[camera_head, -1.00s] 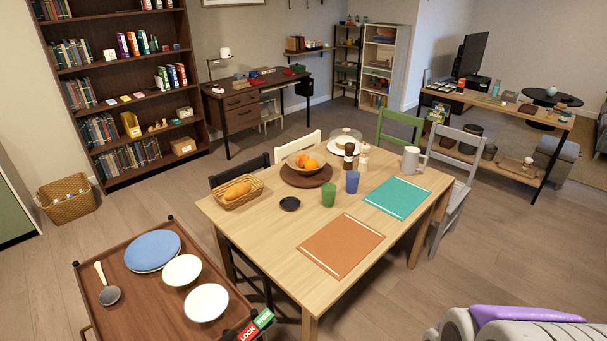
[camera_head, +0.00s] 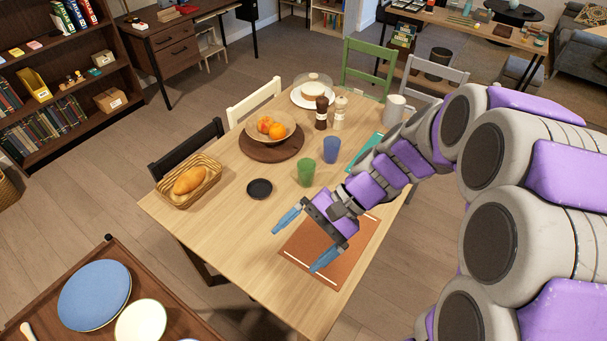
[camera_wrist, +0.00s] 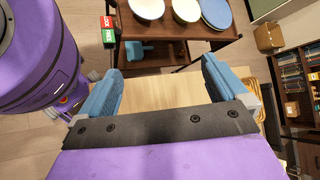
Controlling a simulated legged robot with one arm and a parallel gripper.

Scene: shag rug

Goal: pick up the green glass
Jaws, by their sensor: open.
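The green glass (camera_head: 306,172) stands upright on the wooden dining table (camera_head: 222,205), just left of a blue glass (camera_head: 331,149). My gripper (camera_head: 304,244) is open and empty above the orange placemat (camera_head: 325,268), nearer the front of the table than the green glass and apart from it. In the wrist view my open gripper (camera_wrist: 160,82) has two blue fingers spread wide over bare table top (camera_wrist: 160,92). The green glass does not show in the wrist view.
A black coaster (camera_head: 259,189), a bread basket (camera_head: 189,182), a fruit bowl (camera_head: 270,128) and two mills (camera_head: 321,112) stand around the glasses. My arm crosses the teal placemat. A cart with a blue plate (camera_head: 94,294) stands at the front left; it also shows in the wrist view (camera_wrist: 190,48).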

